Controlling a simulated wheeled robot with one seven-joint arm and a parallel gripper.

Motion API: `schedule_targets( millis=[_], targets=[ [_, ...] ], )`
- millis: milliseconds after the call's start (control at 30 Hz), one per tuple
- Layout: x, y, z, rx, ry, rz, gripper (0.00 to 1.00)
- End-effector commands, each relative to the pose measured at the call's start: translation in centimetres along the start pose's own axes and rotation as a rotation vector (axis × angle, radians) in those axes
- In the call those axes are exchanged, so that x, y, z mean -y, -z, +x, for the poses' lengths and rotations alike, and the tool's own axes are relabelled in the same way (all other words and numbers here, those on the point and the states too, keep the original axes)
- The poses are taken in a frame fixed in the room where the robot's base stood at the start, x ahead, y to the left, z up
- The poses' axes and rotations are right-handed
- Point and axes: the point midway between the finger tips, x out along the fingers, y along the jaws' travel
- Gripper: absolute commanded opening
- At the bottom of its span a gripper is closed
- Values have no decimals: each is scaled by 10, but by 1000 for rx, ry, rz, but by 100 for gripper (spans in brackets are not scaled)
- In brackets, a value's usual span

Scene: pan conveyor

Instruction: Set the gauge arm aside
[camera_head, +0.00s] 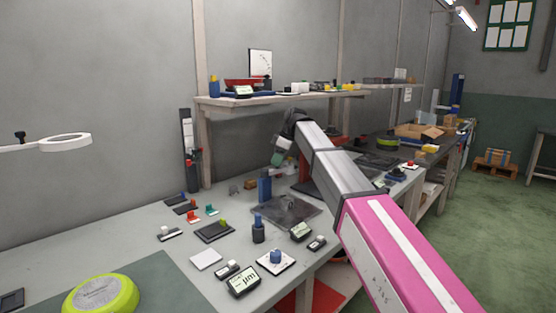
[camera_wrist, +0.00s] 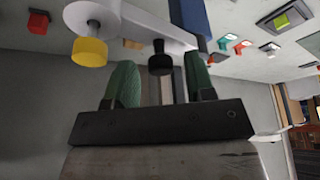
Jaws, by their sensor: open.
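What looks like the gauge arm is a white piece (camera_wrist: 140,22) at the top of the wrist view, with a yellow knob (camera_wrist: 89,51) and a black knob (camera_wrist: 160,62) on it. It meets or passes close to a blue post (camera_wrist: 189,18); I cannot tell if they are joined. The blue post (camera_head: 264,187) stands by a dark grey plate (camera_head: 290,211) in the head view. My gripper (camera_wrist: 161,82) is open, its green fingers apart, with the black knob showing between them. No contact is visible. In the head view my gripper (camera_head: 278,158) is small and partly hidden by my arm.
The grey bench holds several small gauges, including a display gauge (camera_head: 242,281), a blue-topped cylinder (camera_head: 258,229), a white block with a blue knob (camera_head: 276,261) and red and teal clips. A loaded shelf (camera_head: 285,98) hangs behind. A green-yellow round item (camera_head: 101,295) sits front left.

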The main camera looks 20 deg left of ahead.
Motion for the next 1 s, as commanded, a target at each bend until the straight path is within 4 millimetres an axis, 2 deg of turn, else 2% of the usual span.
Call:
schedule_targets(
  millis=[167, 600, 800, 1000],
  targets=[
    [0, 0, -11, -1, -2, 1, 50],
    [-1, 0, -88, 0, -2, 0, 50],
    [-1, 0, -106, 0, -1, 0, 50],
    [0, 0, -108, 0, 0, 0, 50]
  ],
)
